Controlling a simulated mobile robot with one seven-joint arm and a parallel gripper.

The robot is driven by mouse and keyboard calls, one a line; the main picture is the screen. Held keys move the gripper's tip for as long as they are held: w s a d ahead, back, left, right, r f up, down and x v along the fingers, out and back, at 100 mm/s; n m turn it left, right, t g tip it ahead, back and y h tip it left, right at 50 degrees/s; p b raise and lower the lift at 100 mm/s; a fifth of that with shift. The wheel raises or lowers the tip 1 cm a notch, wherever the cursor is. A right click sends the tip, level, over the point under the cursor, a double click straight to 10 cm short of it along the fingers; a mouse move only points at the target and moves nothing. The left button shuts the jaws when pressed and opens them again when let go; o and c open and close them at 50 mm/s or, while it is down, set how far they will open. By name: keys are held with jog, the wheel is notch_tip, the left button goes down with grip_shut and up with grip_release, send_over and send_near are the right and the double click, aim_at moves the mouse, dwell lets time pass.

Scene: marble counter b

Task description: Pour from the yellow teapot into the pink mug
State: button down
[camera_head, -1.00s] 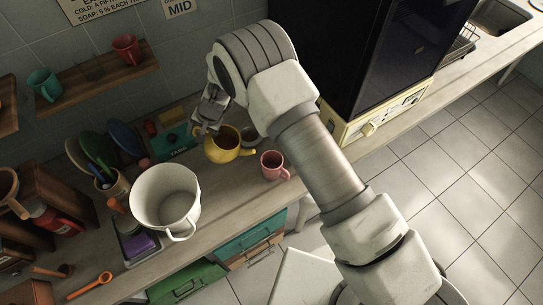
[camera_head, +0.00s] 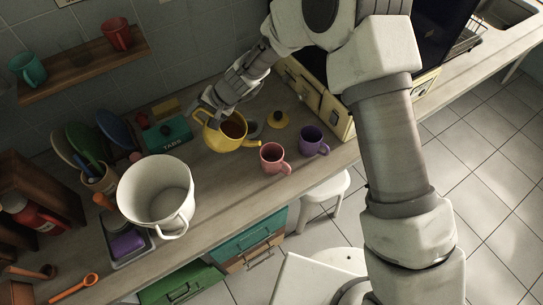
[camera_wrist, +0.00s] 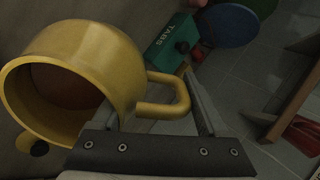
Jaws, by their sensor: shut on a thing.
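The yellow teapot (camera_head: 226,143) is lidless, with dark brown liquid visible inside. Its spout points right, towards the pink mug (camera_head: 272,158), which stands upright just to the right and nearer the counter's front edge. My gripper (camera_head: 206,113) is shut on the teapot's handle at its left side. In the wrist view the teapot body (camera_wrist: 100,55) fills the left, and its handle (camera_wrist: 181,98) lies between the fingers of my gripper (camera_wrist: 160,100). I cannot tell whether the teapot's base touches the counter. The mug's inside is partly visible.
A purple mug (camera_head: 313,141) stands right of the pink mug. A yellow lid (camera_head: 279,120) lies behind them. A grey round object sits behind the spout. A teal box (camera_head: 168,136) and white bucket (camera_head: 150,202) are left. The oven (camera_head: 322,104) stands at right.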

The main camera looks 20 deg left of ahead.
jog(key=shift+w+d+r+y+b, duration=0.15)
jog(key=shift+d+r+y+b, duration=0.85)
jog(key=shift+b, duration=1.95)
jog(key=r+b, duration=0.1)
jog(key=d+r+y+b, duration=0.1)
jog(key=b, duration=0.1)
jog(key=shift+r, duration=0.1)
jog(key=shift+w+d+r+y+b, duration=0.1)
jog(key=shift+d+r+y+b, duration=0.85)
jog(key=shift+b, duration=0.5)
jog(key=shift+w+d+r+g+y+b, duration=0.5)
jog(key=shift+d+r+y+b, duration=1.35)
jog(key=shift+d+y+b, duration=4.05)
jog(key=a+h+p, duration=0.1)
jog(key=h+p, duration=0.1)
jog(key=a+h+p, duration=0.2)
jog(key=h, duration=0.1)
jog(key=a+f+h+p, duration=0.1)
jog(key=a+h+p, duration=0.1)
jog(key=p, duration=0.1)
jog(key=shift+s, duration=0.3)
